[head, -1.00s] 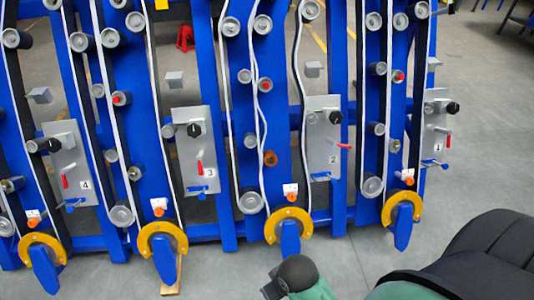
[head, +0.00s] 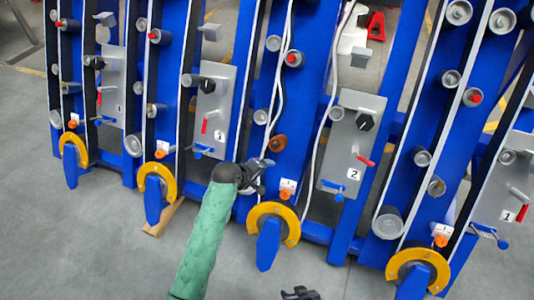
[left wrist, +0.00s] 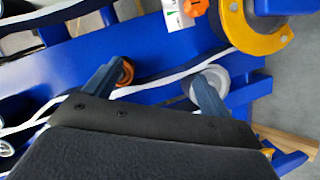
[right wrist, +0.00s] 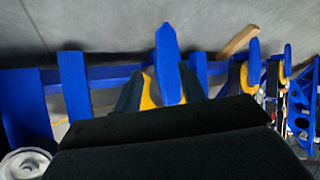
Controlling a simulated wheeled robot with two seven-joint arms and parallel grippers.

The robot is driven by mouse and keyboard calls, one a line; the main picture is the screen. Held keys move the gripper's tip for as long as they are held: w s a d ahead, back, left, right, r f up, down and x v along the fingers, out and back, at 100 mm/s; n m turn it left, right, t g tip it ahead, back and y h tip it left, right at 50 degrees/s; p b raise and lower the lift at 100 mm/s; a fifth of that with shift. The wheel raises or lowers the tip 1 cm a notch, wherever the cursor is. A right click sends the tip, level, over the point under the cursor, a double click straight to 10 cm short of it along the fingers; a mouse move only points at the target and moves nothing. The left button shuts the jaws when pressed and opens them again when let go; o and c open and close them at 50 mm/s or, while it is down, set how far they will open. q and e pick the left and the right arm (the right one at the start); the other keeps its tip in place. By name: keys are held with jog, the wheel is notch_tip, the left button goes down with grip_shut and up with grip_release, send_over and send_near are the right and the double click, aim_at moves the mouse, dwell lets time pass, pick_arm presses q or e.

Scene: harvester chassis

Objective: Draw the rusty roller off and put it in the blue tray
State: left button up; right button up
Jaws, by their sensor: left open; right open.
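The rusty roller (head: 278,143) is a small brown-orange cylinder on the blue upright left of panel 2, below a grey roller. It also shows in the left wrist view (left wrist: 126,72), beside the tip of the left finger. My left gripper (head: 266,176) is open and empty, just below and left of the rusty roller; I cannot tell whether a finger touches it. My right gripper (head: 300,294) shows at the bottom edge of the head view. In the right wrist view (right wrist: 162,88) it is open, facing a blue lever with a yellow collar. I see no blue tray.
A white belt (head: 283,90) runs down beside the rusty roller. A yellow collar (head: 272,214) with a blue lever and an orange knob (head: 285,194) sit below. Grey panel 2 (head: 352,140) stands right, panel 3 (head: 214,105) left.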

aim_at(273, 147)
pick_arm(q)
jog(key=w+n+b, duration=0.1)
jog(key=w, duration=0.3)
jog(key=w+d+r+n+t+b, duration=0.1)
jog(key=w, duration=0.3)
jog(key=w+n+h, duration=0.1)
jog(key=w, duration=0.3)
jog(key=shift+d+r+t+b, duration=0.35)
jog(key=shift+d+t+b, duration=0.05)
jog(key=shift+b+x, duration=0.35)
jog(key=shift+x, duration=3.3)
pick_arm(e)
notch_tip(273, 147, down, 10)
jog(key=s+a+t, duration=0.1)
jog(key=shift+a, duration=0.25)
jog(key=shift+s, duration=0.1)
pick_arm(q)
jog(key=c, duration=1.5)
jog(key=shift+o, duration=0.2)
jog(key=shift+s+a+r+p, duration=0.2)
jog(key=shift+s+r+p, duration=0.1)
jog(key=shift+s+p, duration=0.4)
jog(key=shift+s+a+r+p, duration=0.15)
jog(key=shift+s+r+p, duration=0.25)
jog(key=shift+p, duration=0.5)
pick_arm(e)
jog(key=shift+r, duration=1.8)
